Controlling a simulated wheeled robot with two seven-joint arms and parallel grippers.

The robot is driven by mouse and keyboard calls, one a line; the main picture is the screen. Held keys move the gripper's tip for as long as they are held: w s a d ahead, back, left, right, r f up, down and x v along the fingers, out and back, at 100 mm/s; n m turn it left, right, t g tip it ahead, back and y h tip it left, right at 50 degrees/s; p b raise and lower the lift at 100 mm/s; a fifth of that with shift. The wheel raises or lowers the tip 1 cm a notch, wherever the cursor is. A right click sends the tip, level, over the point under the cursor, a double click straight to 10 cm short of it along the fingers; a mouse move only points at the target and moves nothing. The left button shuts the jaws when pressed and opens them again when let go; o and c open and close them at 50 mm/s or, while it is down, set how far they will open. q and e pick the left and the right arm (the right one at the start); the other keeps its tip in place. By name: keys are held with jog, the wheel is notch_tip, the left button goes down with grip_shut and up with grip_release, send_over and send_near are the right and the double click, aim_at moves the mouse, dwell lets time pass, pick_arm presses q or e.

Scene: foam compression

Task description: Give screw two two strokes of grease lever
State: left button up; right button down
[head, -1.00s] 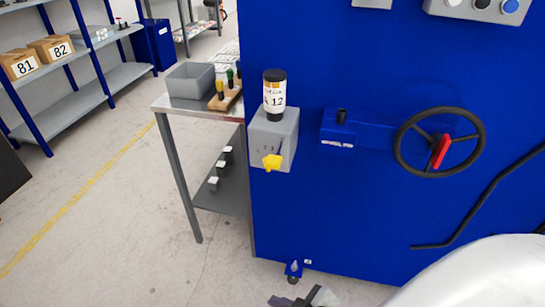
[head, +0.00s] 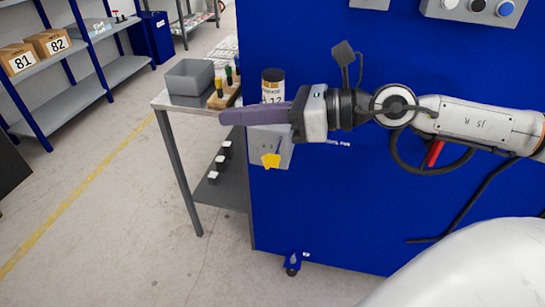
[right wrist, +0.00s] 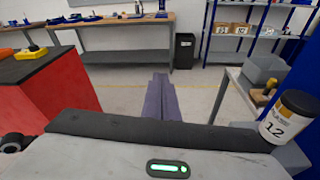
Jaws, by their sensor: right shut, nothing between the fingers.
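A grey grease pump box (head: 284,150) sits on the front of the blue machine. A black-capped cartridge marked 12 (head: 273,82) stands upright on top of it, and a yellow lever knob (head: 271,160) is at its lower front. My right gripper (head: 230,116) is shut and empty, its purple fingers pointing left. In the head view the fingers cross in front of the cartridge's foot and the box's top. In the right wrist view the shut fingers (right wrist: 161,80) show in the middle and the cartridge (right wrist: 286,117) at the right. My left gripper is out of view.
My right forearm partly hides the black handwheel (head: 432,165) with its red handle. A metal side table (head: 180,103) at the left holds a grey bin (head: 190,78) and a wooden block of coloured-handled tools (head: 224,97). The floor left of the machine is clear.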

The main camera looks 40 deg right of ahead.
jog(key=d+f+n+g+h, duration=0.2)
jog(key=d+n+h, duration=0.2)
jog(key=n, duration=0.1)
jog(key=n+h, duration=0.2)
jog(key=h, duration=0.1)
send_over(278, 160)
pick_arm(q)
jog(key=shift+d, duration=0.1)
pick_arm(e)
jog(key=shift+g, duration=0.3)
jog(key=shift+f, duration=0.1)
